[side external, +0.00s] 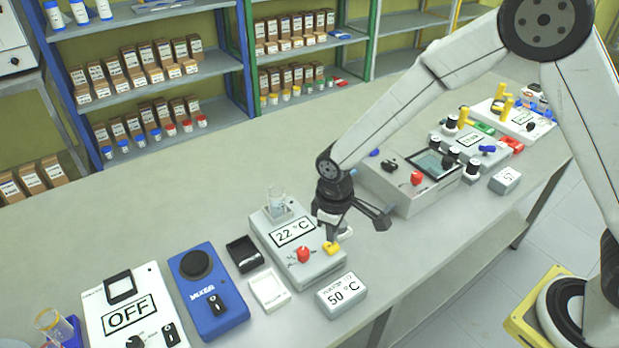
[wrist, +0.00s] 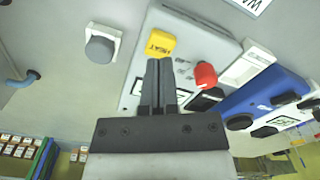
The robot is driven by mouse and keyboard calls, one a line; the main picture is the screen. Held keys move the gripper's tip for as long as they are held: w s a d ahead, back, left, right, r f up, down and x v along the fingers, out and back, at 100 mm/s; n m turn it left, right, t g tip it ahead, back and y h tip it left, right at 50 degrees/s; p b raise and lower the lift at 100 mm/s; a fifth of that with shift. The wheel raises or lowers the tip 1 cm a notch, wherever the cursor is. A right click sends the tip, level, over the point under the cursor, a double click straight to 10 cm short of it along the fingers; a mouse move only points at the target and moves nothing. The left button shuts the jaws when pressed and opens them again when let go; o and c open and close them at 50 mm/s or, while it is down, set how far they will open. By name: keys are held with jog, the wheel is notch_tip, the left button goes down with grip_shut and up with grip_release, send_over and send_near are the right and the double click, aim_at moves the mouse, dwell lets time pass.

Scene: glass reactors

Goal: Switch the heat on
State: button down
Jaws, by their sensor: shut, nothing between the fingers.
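The heater is a pale grey box (side external: 270,226) on the bench with a display reading 22 °C (side external: 292,232). A red knob (side external: 303,254) and a yellow button (side external: 331,248) sit on its front. In the wrist view the yellow button (wrist: 161,45) bears the word HEAT, and the red knob (wrist: 205,76) is beside it. My gripper (wrist: 160,62) is shut and empty, its fingertips right by the yellow button. I cannot tell whether they touch it. In the side view my gripper (side external: 343,233) is over the heater's right front corner.
A box reading 50 °C (side external: 342,295) stands in front of the heater. A blue mixer (side external: 208,290) and a white device reading OFF (side external: 128,315) are to the left. A large grey instrument (side external: 405,185) is close on the right. Bare bench lies behind the heater.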

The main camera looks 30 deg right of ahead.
aim_at(331, 245)
jog(key=shift+f, duration=0.25)
jog(key=shift+f, duration=0.7)
jog(key=shift+f, duration=0.25)
jog(key=shift+r, duration=1)
jog(key=shift+r, duration=2.5)
